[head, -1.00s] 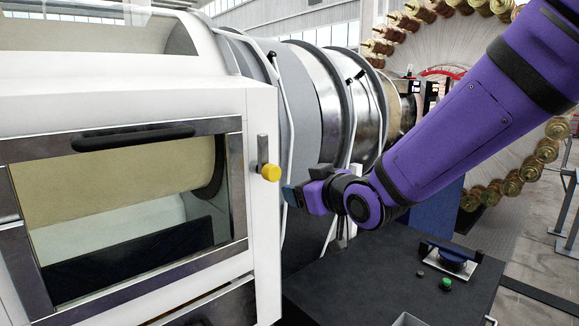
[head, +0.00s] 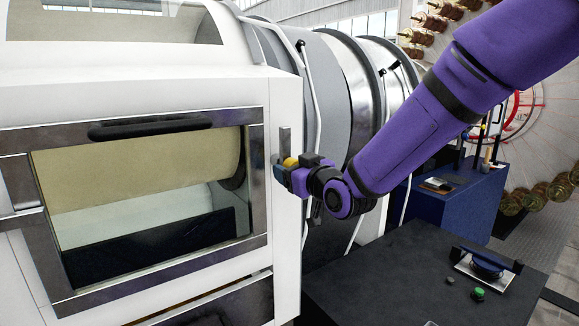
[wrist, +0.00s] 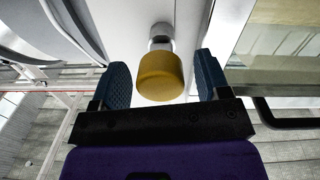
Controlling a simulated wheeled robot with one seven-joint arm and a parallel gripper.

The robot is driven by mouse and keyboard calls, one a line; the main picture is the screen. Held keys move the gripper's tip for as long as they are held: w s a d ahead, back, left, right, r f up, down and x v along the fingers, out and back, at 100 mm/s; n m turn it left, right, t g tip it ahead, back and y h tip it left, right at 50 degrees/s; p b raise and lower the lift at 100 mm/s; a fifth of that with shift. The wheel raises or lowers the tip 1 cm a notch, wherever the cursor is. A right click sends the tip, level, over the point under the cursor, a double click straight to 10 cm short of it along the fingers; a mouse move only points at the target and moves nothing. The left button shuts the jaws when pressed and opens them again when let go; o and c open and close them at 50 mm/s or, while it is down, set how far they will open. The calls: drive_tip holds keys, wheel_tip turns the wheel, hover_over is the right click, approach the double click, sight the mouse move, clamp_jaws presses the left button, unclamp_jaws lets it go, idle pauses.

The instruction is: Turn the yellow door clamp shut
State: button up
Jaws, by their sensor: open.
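The yellow door clamp (head: 290,162) is a yellow knob on a grey metal lever at the right edge of the white machine front, beside the windowed door (head: 150,190). The lever stands upright above the knob in the head view. My gripper (head: 282,171) is at the knob and partly covers it. In the wrist view the yellow knob of the clamp (wrist: 160,77) sits between the two blue fingers of my gripper (wrist: 162,84). The gripper is open.
A black handle bar (head: 150,127) runs along the top of the door. A dark table (head: 400,275) with a green button (head: 478,293) stands at the lower right. A bent white rail (head: 310,100) runs just behind the clamp.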

drive_tip(key=shift+x, duration=0.95)
drive_tip(key=c, duration=1.3)
